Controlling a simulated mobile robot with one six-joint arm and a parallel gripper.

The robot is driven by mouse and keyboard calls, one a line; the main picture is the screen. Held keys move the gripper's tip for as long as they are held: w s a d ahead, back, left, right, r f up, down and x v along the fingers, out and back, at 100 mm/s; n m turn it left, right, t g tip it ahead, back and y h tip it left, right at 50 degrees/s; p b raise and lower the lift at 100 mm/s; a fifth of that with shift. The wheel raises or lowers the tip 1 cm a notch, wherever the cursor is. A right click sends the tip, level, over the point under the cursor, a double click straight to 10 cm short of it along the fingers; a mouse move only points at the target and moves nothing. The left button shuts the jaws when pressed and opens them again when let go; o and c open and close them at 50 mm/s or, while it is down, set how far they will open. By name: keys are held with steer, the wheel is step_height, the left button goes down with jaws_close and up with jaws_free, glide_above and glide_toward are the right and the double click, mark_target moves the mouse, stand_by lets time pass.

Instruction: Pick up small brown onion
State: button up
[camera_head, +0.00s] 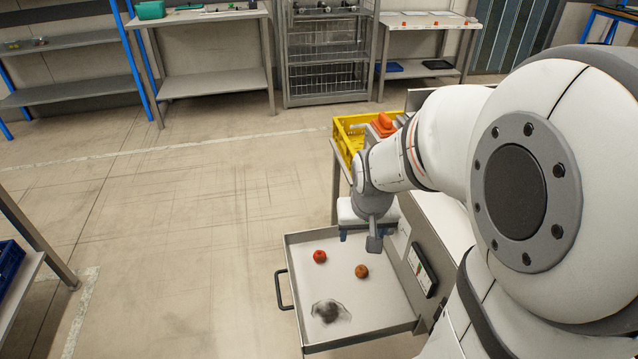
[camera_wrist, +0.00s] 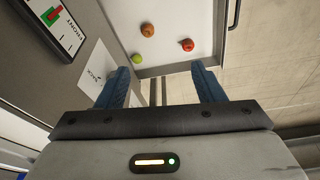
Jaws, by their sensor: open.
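The small brown onion (camera_head: 361,271) lies on the light floor of a pulled-out drawer (camera_head: 392,302). In the wrist view the brown onion (camera_wrist: 147,30) is near the top, beyond the fingertips. My gripper (camera_head: 358,242) is above the drawer's back part, close to the cabinet side, with fingers pointing down. In the wrist view my gripper (camera_wrist: 164,82) has its two blue fingers wide apart with nothing between them. The onion is apart from both fingers.
A red round item (camera_head: 319,256) lies left of the onion. A green round item (camera_wrist: 136,59) shows only in the wrist view. A yellow crate (camera_head: 346,140) stands behind my arm. Open floor lies left.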

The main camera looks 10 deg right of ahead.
steer(key=m+b, duration=0.2)
steer(key=b, duration=0.8)
glide_toward(362, 270)
step_height(362, 270, down, 3)
steer(key=b+x, duration=0.1)
steer(key=x, duration=0.3)
steer(key=b+x, duration=0.1)
steer(key=x, duration=0.2)
steer(key=shift+w+d+r+b, duration=0.1)
steer(key=shift+w+d+b, duration=0.05)
steer(key=shift+w+b, duration=0.2)
steer(key=shift+c, duration=0.3)
steer(key=c, duration=1)
steer(key=shift+r, duration=0.15)
